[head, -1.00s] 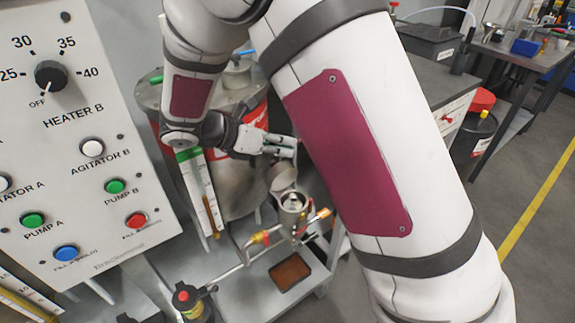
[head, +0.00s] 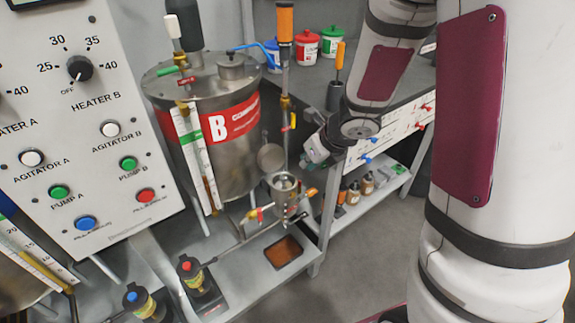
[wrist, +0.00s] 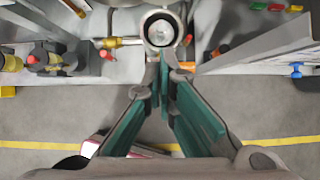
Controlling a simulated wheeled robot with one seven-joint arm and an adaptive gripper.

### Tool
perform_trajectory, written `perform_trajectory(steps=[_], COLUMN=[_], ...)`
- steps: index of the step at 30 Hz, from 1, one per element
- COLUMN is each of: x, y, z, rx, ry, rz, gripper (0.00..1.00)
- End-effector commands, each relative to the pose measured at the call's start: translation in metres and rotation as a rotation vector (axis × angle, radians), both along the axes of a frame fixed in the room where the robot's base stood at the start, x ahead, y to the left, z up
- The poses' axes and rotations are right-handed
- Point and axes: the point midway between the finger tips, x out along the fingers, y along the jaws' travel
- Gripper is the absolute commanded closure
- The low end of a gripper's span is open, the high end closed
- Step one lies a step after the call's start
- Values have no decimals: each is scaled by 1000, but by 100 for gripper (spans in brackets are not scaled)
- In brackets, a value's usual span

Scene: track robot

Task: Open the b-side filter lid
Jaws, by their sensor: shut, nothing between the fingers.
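The b-side filter is a small metal cup (head: 284,188) in front of the tank marked B. Its round grey lid (head: 270,157) stands tilted up behind the cup's rim, and the cup's mouth looks uncovered. The wrist view shows the cup's round opening (wrist: 160,30) from above, with a dark inside and a pale round centre. My gripper (head: 312,152) is to the right of the lid in the head view, apart from it. In the wrist view my gripper (wrist: 164,62) has its fingertips together just below the cup in the picture, with nothing between them.
The steel B tank (head: 215,150) stands behind left of the filter. An upright pipe with an orange handle (head: 285,25) rises behind the cup. The control panel (head: 85,130) fills the left. A grey workbench (head: 400,115) is behind my arm. Open floor (head: 345,275) lies front right.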

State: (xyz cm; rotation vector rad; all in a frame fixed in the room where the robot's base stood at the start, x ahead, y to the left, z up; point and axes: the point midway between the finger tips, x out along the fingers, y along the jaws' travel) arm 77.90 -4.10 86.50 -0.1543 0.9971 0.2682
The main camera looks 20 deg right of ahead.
Motion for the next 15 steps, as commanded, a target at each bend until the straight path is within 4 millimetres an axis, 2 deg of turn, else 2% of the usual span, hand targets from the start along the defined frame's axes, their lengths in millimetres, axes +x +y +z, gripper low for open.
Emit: perform_trajectory(steps=[5, 15], x=[3, 35], y=[3, 14], z=[-8, -61], rx=[10, 10], ry=[-8, -5], rz=[21, 19], gripper=[100, 100])
